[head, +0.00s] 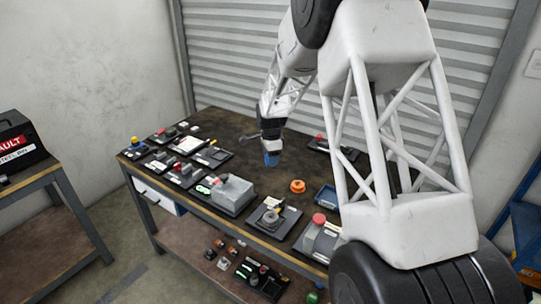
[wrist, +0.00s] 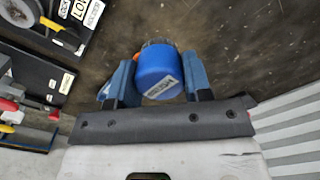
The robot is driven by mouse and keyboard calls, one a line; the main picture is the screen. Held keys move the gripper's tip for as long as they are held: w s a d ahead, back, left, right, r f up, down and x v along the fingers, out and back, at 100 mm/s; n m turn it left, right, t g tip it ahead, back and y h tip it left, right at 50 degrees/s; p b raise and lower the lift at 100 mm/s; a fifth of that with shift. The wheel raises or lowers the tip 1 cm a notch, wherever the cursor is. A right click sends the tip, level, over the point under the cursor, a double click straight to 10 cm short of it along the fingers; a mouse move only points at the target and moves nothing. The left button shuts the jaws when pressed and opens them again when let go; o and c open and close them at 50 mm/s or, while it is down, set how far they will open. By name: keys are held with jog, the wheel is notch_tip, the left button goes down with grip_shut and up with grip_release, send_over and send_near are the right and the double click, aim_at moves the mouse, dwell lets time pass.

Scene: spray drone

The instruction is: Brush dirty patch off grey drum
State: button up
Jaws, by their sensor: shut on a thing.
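My gripper (wrist: 160,88) is shut on a blue round-ended object (wrist: 157,72) with a small pale label, held between its two blue fingers. Its far end is hidden, so I cannot tell whether it is the brush. In the head view my gripper (head: 270,150) points down over the bare middle of the brown table (head: 240,146), with blue at its tip. I cannot pick out the grey drum or a dirty patch for certain. A round grey part (head: 271,217) sits on a dark board near the front of the table.
A grey box (head: 232,194) and a red-topped device (head: 319,229) stand toward the front. Several labelled boards crowd the left. A slatted wall (head: 235,65) stands behind.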

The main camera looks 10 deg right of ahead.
send_near(271, 216)
jog(key=shift+s+d+r, duration=0.85)
jog(key=shift+s+d, duration=0.15)
jog(key=shift+s, duration=0.1)
jog(key=shift+f, duration=0.1)
jog(key=shift+f, duration=3.7)
jog(key=shift+w+a+f, duration=0.3)
jog(key=shift+w+a, duration=0.2)
jog(key=shift+c, duration=0.2)
jog(key=shift+w+a+r, duration=0.15)
jog(key=shift+w+a, duration=0.4)
jog(key=shift+w, duration=0.05)
jog(key=shift+w+a, duration=1)
jog(key=shift+s+d, duration=2.15)
notch_tip(271, 216, up, 8)
jog(key=shift+a+f, duration=0.1)
jog(key=shift+f, duration=0.1)
